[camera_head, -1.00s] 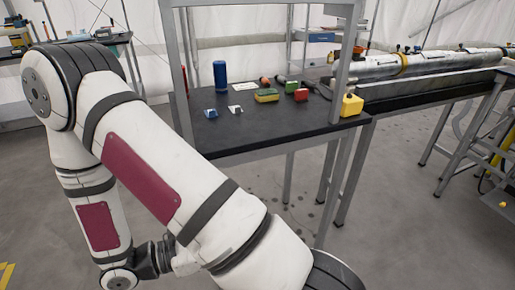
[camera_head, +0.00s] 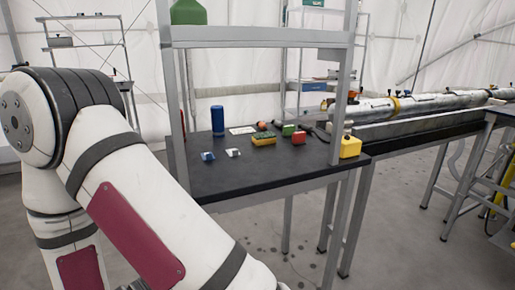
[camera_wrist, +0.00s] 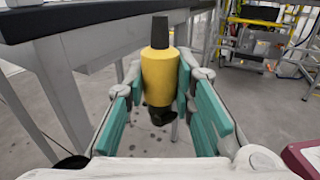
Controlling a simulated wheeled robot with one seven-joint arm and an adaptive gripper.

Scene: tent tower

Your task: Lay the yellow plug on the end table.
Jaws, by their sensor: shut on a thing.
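The yellow plug (camera_wrist: 160,77) has a yellow body with a dark grey end pointing up and a dark lower tip. My gripper (camera_wrist: 160,88) has teal finger pads and is shut on the plug, holding it upright in the air. In the wrist view, a dark-topped table (camera_wrist: 85,14) is beyond it, to the upper left. The head view shows a black-topped table (camera_head: 245,178) with a raised shelf; I cannot tell for sure that it is the end table. The gripper and plug are out of the head view.
Metal posts hold up the shelf (camera_head: 260,36). A long pipe (camera_head: 425,103) lies at right.

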